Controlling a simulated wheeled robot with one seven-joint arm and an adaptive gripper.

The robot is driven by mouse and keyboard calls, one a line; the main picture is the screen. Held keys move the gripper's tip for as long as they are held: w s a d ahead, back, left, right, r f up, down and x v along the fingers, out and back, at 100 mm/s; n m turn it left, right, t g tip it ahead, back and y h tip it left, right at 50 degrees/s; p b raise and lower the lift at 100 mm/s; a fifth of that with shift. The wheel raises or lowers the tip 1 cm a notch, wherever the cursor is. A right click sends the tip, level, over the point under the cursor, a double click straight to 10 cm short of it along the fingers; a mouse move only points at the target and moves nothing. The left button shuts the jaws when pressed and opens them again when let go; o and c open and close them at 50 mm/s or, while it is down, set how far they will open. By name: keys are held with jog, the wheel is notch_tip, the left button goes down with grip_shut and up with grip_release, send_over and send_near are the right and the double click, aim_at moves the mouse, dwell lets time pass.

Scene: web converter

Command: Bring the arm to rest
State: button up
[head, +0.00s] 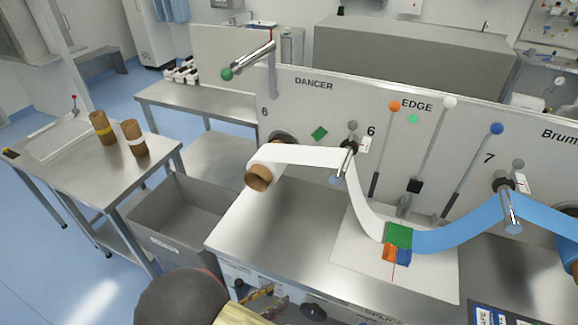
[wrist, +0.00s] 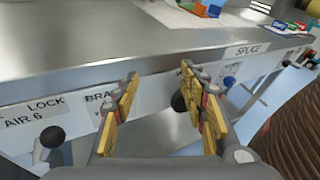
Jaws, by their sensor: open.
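My gripper (wrist: 160,76) is open and empty in the wrist view, its two yellow-padded fingers spread apart. It faces the machine's front panel (wrist: 75,118), just below the steel bench edge, with a dark knob (wrist: 179,101) behind the right finger. In the head view the gripper (head: 262,294) shows at the bottom, low in front of the bench, partly hidden by my dark arm link. The fingers appear to hold nothing. I cannot tell whether they touch the panel.
The steel bench (head: 270,215) carries a white splice plate (head: 435,283) with green, orange and blue blocks. A white web and a blue web (head: 455,235) meet there. A grey bin (head: 180,215) and a side table with two brown cores stand left. Blue floor (head: 60,270) is clear at lower left.

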jog(key=d+r+m+g+y, duration=0.4)
jog(key=d+r+m+g, duration=0.5)
jog(key=d+r+m, duration=0.6)
jog(key=s+d+r+m+t+y, duration=0.2)
jog(key=s+d+r+m+y, duration=0.2)
jog(key=r+m, duration=0.2)
jog(key=s+d+r+m+t+y, duration=0.3)
jog(key=s+d+r+m, duration=0.2)
jog(key=r, duration=0.4)
jog(key=shift+s+r+m+y, duration=0.25)
jog(key=shift+r+m+y, duration=0.15)
jog(key=shift+m, duration=0.5)
jog(key=shift+c, duration=0.3)
